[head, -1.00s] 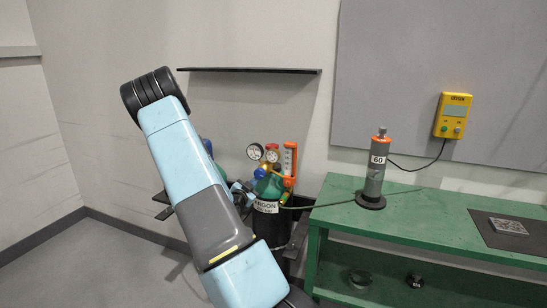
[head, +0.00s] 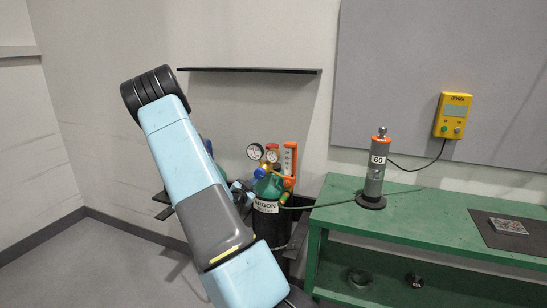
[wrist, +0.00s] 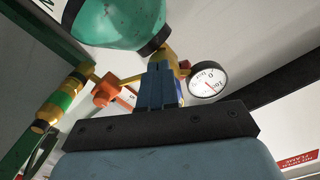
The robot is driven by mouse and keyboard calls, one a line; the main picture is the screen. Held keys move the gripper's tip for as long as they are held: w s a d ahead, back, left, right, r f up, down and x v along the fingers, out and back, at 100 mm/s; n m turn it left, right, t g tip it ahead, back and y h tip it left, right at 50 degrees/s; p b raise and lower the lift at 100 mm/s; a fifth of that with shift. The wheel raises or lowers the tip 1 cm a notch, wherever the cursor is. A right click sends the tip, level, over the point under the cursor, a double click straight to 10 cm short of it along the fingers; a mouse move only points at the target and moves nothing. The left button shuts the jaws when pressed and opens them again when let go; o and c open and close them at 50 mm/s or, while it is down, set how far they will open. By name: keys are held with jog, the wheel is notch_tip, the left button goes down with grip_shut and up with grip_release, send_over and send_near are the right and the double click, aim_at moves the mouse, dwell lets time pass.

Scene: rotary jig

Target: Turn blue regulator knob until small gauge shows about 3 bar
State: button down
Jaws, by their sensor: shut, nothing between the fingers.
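The blue regulator knob (head: 260,173) is at the front of the brass regulator on the argon bottle (head: 266,207). Two small round gauges stand above it, a white-faced one on the left (head: 254,151) and a red-rimmed one on the right (head: 272,156); their needles are too small to read there. In the wrist view one gauge (wrist: 208,80) shows a white face with a reddish needle, and I cannot tell its exact reading. My gripper (wrist: 160,72) is shut and empty, close beside the regulator, and covers part of it.
An orange flow tube (head: 289,158) stands right of the gauges. A green bench (head: 430,225) to the right carries a grey cylinder marked 60 (head: 376,172). A green hose runs from the regulator to the bench. A dark shelf (head: 250,70) is on the wall above.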

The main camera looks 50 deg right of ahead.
jog(key=shift+f, duration=0.1)
jog(key=v, duration=0.6)
jog(key=shift+w+f, duration=0.15)
jog(key=shift+f, duration=0.05)
dwell(0.3)
jog(key=shift+a, duration=0.1)
